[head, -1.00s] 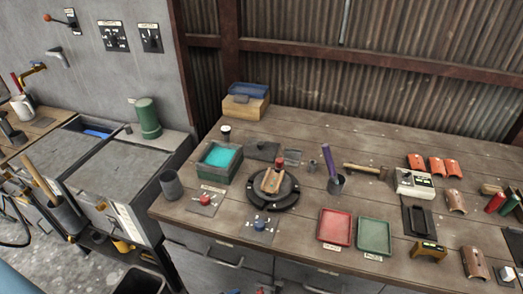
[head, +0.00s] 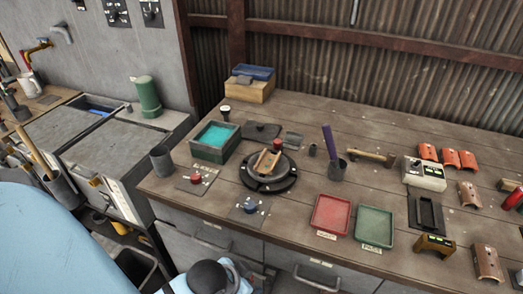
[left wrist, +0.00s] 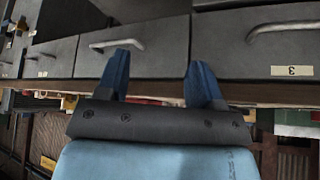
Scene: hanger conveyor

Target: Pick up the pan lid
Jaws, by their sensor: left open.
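The pan lid appears to be the flat dark plate with a small knob (head: 262,131), lying on the workbench just right of a dark green square pan (head: 208,154) with teal contents. The lid lies apart from the pan, and nothing holds it. My left gripper (left wrist: 160,65) shows in the left wrist view, its two blue fingers spread and empty. It faces grey drawer fronts below the bench edge, away from the lid. In the head view my blue arm parts fill the lower left, but no fingers can be made out. My right gripper is not in view.
The workbench (head: 310,115) has bare room behind the lid. A black round turntable (head: 267,187) with a wooden piece stands in front. Drawer handles (head: 213,243) stick out below.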

